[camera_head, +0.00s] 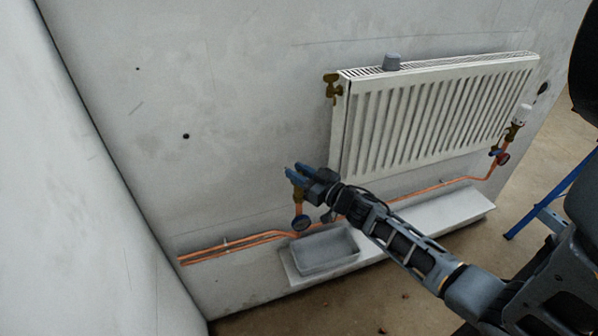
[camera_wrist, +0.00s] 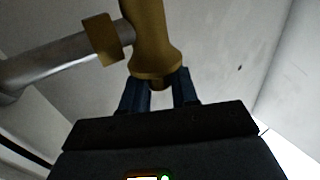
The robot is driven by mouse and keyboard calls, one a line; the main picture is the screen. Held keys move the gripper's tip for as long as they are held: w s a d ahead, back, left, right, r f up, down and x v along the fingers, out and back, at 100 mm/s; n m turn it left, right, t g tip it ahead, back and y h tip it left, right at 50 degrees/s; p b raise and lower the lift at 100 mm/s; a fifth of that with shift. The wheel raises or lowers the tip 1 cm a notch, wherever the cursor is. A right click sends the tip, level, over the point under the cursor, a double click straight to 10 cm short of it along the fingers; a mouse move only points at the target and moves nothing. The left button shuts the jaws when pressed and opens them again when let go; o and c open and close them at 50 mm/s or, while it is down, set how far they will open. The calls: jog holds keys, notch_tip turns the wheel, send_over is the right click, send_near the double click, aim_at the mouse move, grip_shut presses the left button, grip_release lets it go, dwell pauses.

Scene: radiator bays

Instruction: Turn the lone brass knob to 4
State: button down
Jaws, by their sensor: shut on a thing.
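My gripper (camera_head: 294,172) is at the lower left corner of the radiator, its blue fingers closed around the head of a brass valve (camera_head: 298,193). In the wrist view my gripper (camera_wrist: 158,84) has one finger on each side below the flared end of the brass body (camera_wrist: 152,40). The fingers hide most of the brass knob. No number or mark on it can be read. A grey pipe with a brass nut (camera_wrist: 101,40) joins the brass body from the left.

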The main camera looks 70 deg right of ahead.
jog(key=shift+f+n+t+y+b, duration=0.2)
jog(key=shift+n+t+y+b, duration=0.45)
jog(key=shift+n+y, duration=1)
jog(key=shift+y+b, duration=0.3)
jog(key=shift+y, duration=0.65)
jog(key=c, duration=1)
grip_release()
jog(key=shift+r, duration=0.1)
jog(key=shift+s, duration=0.1)
jog(key=s+p, duration=0.1)
jog(key=s, duration=0.6)
jog(key=shift+s+a, duration=0.3)
